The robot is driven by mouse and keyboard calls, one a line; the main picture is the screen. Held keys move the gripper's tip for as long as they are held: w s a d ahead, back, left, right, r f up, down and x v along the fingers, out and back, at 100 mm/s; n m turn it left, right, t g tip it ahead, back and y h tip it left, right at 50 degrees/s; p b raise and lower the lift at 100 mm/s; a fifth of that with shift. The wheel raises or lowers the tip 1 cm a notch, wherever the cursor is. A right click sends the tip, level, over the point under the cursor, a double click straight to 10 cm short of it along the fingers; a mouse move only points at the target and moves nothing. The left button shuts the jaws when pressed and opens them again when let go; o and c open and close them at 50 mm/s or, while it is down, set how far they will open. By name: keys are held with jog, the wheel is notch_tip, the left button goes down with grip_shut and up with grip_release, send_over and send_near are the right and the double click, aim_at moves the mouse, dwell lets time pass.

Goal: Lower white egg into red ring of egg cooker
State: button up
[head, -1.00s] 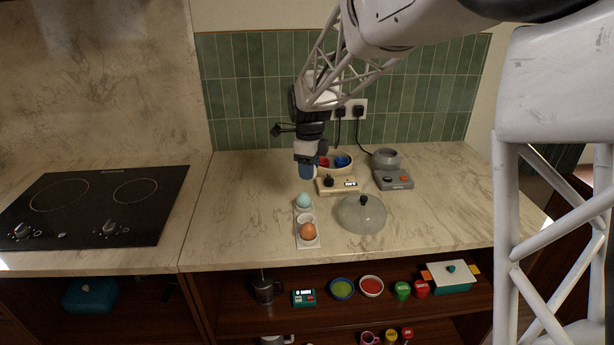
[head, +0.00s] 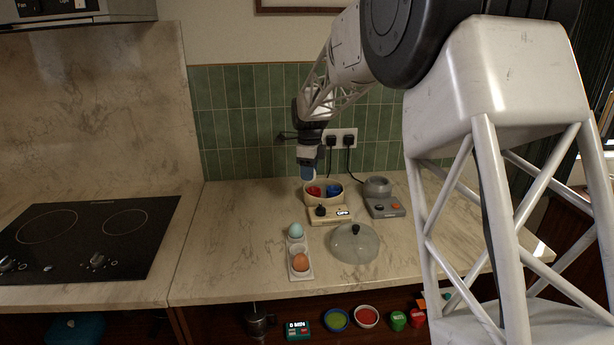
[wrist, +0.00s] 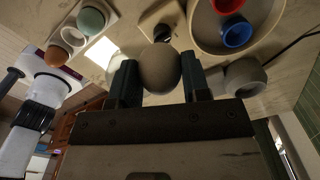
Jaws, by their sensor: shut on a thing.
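My gripper (head: 308,175) is shut on an egg (wrist: 159,69), which looks grey-beige in shadow in the wrist view. The fingers hide the egg in the head view. My gripper is above the left side of the cream egg cooker (head: 346,202), near the red ring. The red ring (head: 314,191) is at the left of the cooker bowl and the blue ring (head: 334,190) at its right. In the wrist view, the red ring (wrist: 227,4) and blue ring (wrist: 236,32) are up and right of the egg, apart from it.
A white egg tray (head: 302,274) holds a pale blue egg (head: 296,230) and a brown egg (head: 300,262), with an empty cup between. A clear lid (head: 354,245) lies in front of the cooker. A grey appliance (head: 384,207) stands right. Counter left is clear.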

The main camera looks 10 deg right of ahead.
jog(key=w+d+f, duration=0.3)
jog(key=w+f, duration=0.1)
jog(key=w, duration=0.5)
jog(key=shift+w, duration=0.4)
jog(key=shift+f, duration=0.3)
dwell(0.4)
jog(key=shift+f, duration=0.55)
jog(key=shift+f, duration=2.45)
dwell(3.0)
